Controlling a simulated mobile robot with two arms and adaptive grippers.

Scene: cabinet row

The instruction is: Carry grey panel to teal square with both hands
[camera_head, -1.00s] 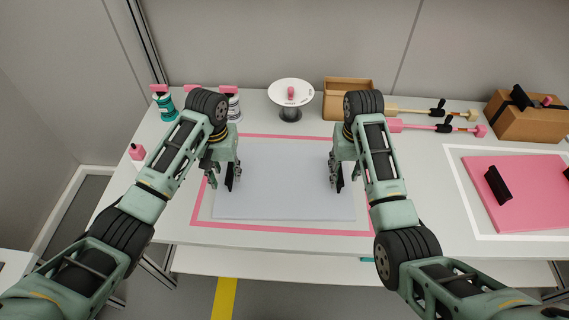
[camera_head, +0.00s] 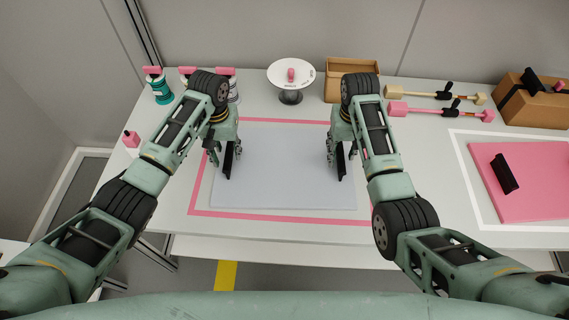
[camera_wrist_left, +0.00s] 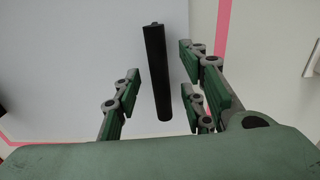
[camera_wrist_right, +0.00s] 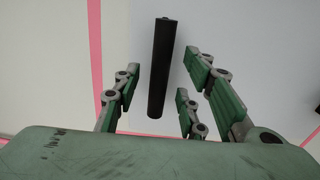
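The grey panel (camera_head: 285,180) lies flat on the white table inside a pink outline (camera_head: 280,215). It has two black bar handles, a left one (camera_head: 228,162) and a right one (camera_head: 341,160). My left gripper (camera_head: 222,155) is open at the left handle; in the left wrist view that handle (camera_wrist_left: 157,70) stands between its spread fingers (camera_wrist_left: 160,95). My right gripper (camera_head: 341,150) is open at the right handle; in the right wrist view that handle (camera_wrist_right: 161,65) lies between its spread fingers (camera_wrist_right: 158,90), with gaps at the sides. No teal square shows now.
A pink panel (camera_head: 535,180) with a black handle lies in a white outline at right. Behind stand bottles (camera_head: 159,88), a round white stand (camera_head: 290,75), an open cardboard box (camera_head: 351,72), two mallets (camera_head: 440,110) and a brown box (camera_head: 540,100). The table's front edge is close.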

